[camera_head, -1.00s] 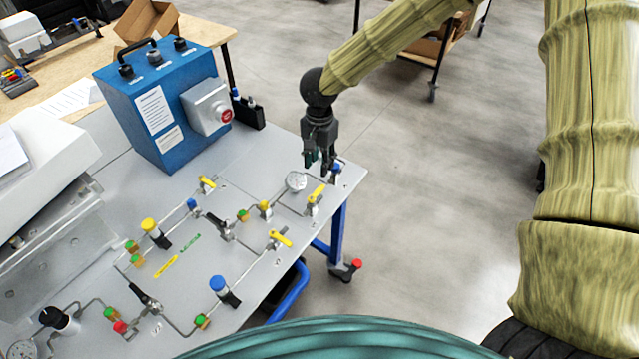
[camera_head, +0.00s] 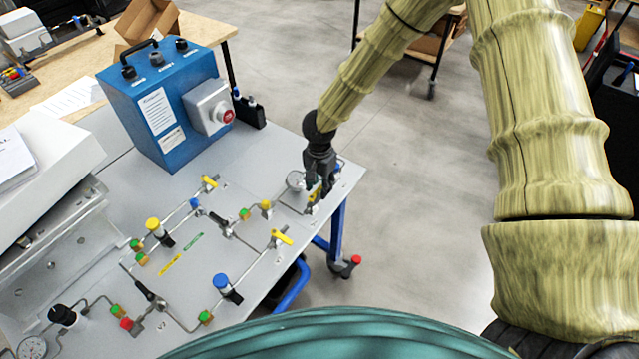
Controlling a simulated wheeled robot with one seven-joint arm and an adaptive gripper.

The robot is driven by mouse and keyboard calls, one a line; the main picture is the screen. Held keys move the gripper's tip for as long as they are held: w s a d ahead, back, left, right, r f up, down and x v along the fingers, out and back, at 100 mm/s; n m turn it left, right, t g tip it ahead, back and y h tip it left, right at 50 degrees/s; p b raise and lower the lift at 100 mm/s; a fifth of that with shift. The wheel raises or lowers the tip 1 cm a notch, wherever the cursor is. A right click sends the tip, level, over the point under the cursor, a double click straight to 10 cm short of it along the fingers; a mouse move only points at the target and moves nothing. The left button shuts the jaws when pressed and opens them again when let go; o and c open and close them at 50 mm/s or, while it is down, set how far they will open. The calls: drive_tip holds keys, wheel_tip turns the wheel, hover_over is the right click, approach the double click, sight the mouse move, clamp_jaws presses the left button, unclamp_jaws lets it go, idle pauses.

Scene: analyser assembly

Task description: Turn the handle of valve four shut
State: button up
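My gripper (camera_head: 317,182) points down at the right corner of the panel, its dark fingers over a yellow valve handle (camera_head: 313,195). The handle is partly hidden by the fingers, and I cannot tell whether they touch it or how far they are closed. Other yellow valve handles show at the back (camera_head: 209,182) and in front to the left (camera_head: 281,236). No valve number is readable, so I cannot tell which one is valve four. The panel (camera_head: 248,275) is a grey tabletop with thin metal pipes.
A blue box (camera_head: 165,110) with a red button stands at the back. Blue-topped (camera_head: 222,283) and yellow-topped (camera_head: 153,226) knobs rise from the panel. Open floor (camera_head: 430,190) lies to the right.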

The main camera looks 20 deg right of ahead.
clamp_jaws()
